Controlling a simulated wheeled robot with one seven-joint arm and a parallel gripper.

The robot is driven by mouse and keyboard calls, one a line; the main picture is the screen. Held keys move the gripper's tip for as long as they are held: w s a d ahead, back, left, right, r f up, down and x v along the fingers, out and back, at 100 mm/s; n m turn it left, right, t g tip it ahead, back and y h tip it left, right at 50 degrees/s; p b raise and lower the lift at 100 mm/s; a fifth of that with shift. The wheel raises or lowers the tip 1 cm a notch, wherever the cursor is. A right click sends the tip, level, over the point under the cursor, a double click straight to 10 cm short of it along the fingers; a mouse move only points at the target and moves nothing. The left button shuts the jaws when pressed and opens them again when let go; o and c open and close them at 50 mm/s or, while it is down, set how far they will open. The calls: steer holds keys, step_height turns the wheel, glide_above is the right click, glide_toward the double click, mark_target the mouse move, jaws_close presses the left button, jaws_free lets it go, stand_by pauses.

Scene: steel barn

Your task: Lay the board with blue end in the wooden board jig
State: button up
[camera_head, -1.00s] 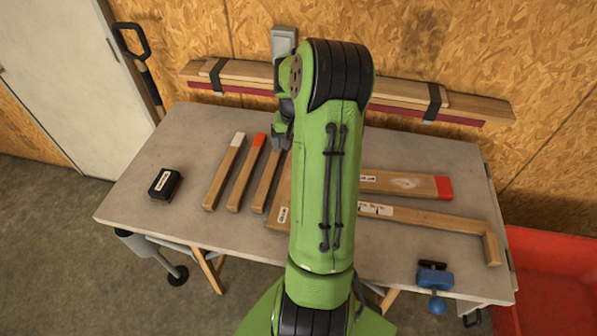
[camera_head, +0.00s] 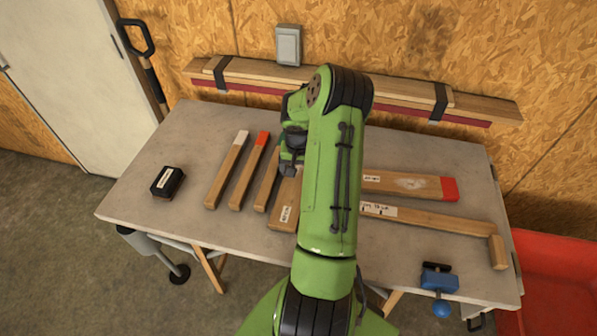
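Three narrow boards lie side by side on the workbench: one with a white end (camera_head: 226,172), one with a red end (camera_head: 248,173), and a third board (camera_head: 267,187). The far end of the third is hidden behind my gripper, so its colour does not show; no blue end is visible. The wooden jig (camera_head: 440,219) lies to the right, with labelled wood and a block at its right end; my arm covers its middle. My gripper (camera_head: 290,167) is over the third board's far end. Its fingers are too hidden to tell open from shut.
A wide red-ended board (camera_head: 410,186) lies behind the jig's front rail. A black labelled box (camera_head: 167,182) sits at the left of the workbench (camera_head: 150,215). A blue clamp (camera_head: 438,279) is at the front right edge. Strapped planks (camera_head: 400,92) run along the wall.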

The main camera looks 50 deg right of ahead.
steer(key=c, duration=0.7)
step_height(320, 180, up, 10)
steer(key=shift+p, duration=0.45)
steer(key=c, duration=0.4)
